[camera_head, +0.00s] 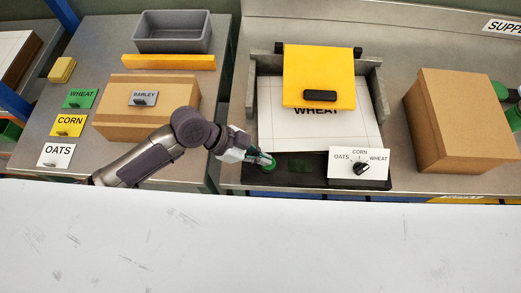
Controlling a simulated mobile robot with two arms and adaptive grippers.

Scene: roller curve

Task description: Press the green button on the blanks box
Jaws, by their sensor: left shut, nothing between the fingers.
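The blanks box shows as a dark base (315,179) with grey side walls and a white sheet marked WHEAT inside. A yellow plate (318,70) with a black handle covers the upper part of the sheet. The green button (270,165) is at the front left of the base, partly hidden by my left gripper (266,160). The gripper is shut and empty, with its fingertips at the button; I cannot tell whether they touch it. A white dial panel (358,164) marked OATS, CORN and WHEAT is at the front right, its black knob turned. My right gripper is not in view.
A cardboard box (462,120) stands to the right. On the left table are a box with a BARLEY label (143,97), a grey bin (172,32), a yellow bar (169,62) and WHEAT, CORN and OATS cards. A white surface (260,240) fills the foreground.

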